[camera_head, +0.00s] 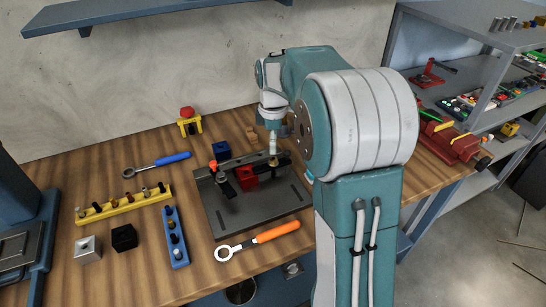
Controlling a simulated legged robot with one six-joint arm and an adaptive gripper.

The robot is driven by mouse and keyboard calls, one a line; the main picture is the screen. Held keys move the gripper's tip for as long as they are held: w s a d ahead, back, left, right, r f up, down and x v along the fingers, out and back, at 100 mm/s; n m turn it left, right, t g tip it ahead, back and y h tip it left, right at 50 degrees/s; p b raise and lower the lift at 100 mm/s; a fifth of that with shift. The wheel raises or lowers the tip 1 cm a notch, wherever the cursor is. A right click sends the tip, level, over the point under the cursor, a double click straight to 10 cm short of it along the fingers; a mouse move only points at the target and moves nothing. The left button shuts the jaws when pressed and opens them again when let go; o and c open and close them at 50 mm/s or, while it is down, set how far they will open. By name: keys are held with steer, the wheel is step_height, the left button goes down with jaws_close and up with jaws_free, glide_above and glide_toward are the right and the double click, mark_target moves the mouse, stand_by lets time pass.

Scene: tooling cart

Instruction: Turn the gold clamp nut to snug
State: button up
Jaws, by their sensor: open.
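A dark fixture plate (272,208) lies on the wooden bench. A small gold piece (285,163), which looks like the gold clamp nut, shows at the fixture's back right. My gripper (273,158) points down from the wrist at the back right of the fixture, close beside the gold piece. It is open; its fingers are small and dark here. I cannot tell whether it touches the nut.
An orange-handled ring wrench (262,239) lies in front of the fixture, a blue-handled one (158,164) behind left. A yellow peg rack (124,205), blue peg rack (175,238), silver cube (88,249) and black cube (124,238) stand left. A shelf (155,11) overhangs the back.

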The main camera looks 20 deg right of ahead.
mark_target(273, 158)
step_height(273, 158, down, 6)
steer(key=shift+r, duration=0.1)
jaws_close()
